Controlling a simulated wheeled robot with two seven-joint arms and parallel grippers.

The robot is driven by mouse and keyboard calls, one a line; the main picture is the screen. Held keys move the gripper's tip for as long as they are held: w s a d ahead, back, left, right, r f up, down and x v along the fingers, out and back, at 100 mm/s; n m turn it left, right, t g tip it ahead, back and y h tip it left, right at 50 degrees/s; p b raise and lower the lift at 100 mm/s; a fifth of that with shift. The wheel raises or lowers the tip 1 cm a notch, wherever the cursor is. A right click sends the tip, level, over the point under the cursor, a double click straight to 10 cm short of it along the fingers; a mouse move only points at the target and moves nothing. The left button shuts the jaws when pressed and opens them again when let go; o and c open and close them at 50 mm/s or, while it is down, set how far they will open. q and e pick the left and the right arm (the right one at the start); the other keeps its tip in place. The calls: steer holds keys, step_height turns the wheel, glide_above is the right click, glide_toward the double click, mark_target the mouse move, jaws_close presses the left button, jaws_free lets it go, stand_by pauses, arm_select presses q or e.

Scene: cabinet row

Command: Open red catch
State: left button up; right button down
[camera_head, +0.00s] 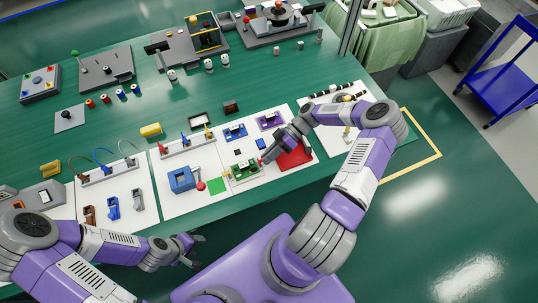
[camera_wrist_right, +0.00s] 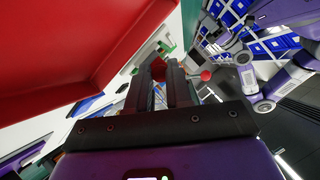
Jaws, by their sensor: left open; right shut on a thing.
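My right gripper (camera_head: 264,161) is at the right end of a small green block (camera_head: 244,170) on the white panel. Its fingers are closed on a small red part, the red catch, which shows between the fingertips in the right wrist view (camera_wrist_right: 158,70). The fingers hide most of this catch in the head view. My left gripper (camera_head: 197,251) is open and empty, low over the green floor in front of the table edge.
A red tray (camera_head: 296,154) lies close to the right gripper and looms large in the right wrist view (camera_wrist_right: 60,50). A blue box (camera_head: 182,180) with a red ball knob (camera_head: 201,186) and a green square (camera_head: 217,186) are to the left.

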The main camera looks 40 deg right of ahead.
steer(key=c, duration=1)
jaws_free()
steer(key=v, duration=0.7)
steer(key=shift+d, duration=0.1)
steer(key=shift+d+r, duration=0.15)
